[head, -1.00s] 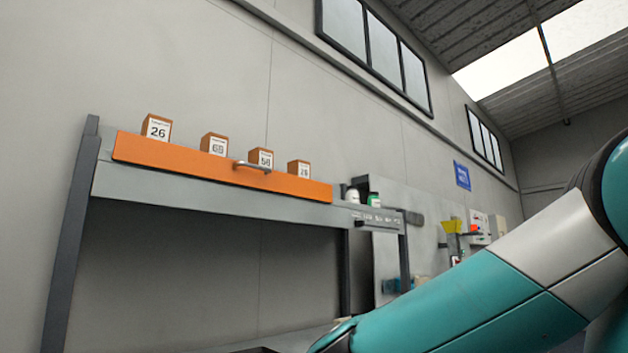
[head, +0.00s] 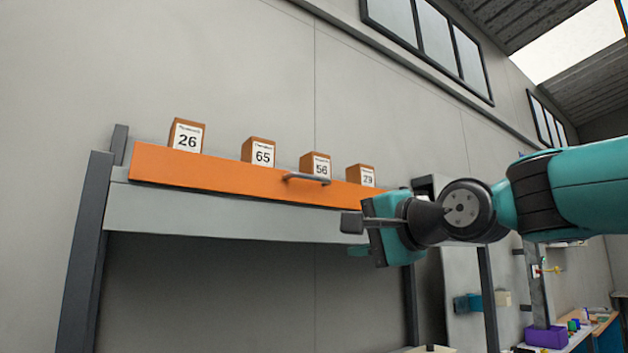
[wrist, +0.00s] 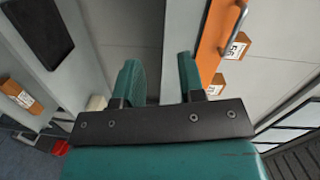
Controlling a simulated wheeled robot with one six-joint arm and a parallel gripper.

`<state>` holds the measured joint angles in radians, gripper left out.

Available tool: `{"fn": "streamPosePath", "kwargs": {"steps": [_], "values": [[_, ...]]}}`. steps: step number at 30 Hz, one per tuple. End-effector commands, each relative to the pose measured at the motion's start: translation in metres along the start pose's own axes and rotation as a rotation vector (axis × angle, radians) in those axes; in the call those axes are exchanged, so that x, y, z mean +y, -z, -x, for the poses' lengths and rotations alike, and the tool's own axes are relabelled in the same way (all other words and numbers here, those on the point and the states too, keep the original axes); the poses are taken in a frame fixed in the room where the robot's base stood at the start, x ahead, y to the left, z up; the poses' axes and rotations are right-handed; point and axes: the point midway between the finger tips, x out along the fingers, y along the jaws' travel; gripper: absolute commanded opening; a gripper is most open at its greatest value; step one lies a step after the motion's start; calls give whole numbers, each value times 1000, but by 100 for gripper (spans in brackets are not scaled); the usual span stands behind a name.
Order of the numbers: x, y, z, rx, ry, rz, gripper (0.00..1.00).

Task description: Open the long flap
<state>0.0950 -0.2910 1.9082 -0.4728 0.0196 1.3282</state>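The long orange flap (head: 240,183) runs along the front of the high shelf and stands upright, with a grey bar handle (head: 307,179) near the right of its middle. In the wrist view the flap (wrist: 213,45) is to the right of my fingers, with part of its handle (wrist: 236,18) at the top. My gripper (head: 352,237) is below and right of the handle, in front of the flap's right end, apart from it. In the wrist view my gripper (wrist: 160,75) has its two teal fingers spread with nothing between them.
Several boxes with number labels stand behind the flap, such as box 26 (head: 186,137) and box 65 (head: 259,153). The dark left post (head: 85,240) holds the shelf up. The space below the shelf is open. A purple bin (head: 545,337) is at the lower right.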

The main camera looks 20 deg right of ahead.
Motion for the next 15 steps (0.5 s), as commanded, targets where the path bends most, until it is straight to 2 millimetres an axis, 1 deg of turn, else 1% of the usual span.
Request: {"fn": "streamPosePath", "kwargs": {"steps": [1,3,5,6,8,10,14,15], "values": [[-36,19,5,44,79,-65,36],[-65,34,11,76,165,-140,36],[-81,42,15,89,214,-182,36],[-87,45,15,93,234,-200,36],[-93,47,13,95,250,-215,36],[-97,48,6,92,253,-221,36],[-103,50,-17,90,249,-219,36],[-106,51,-26,89,249,-220,36]]}}
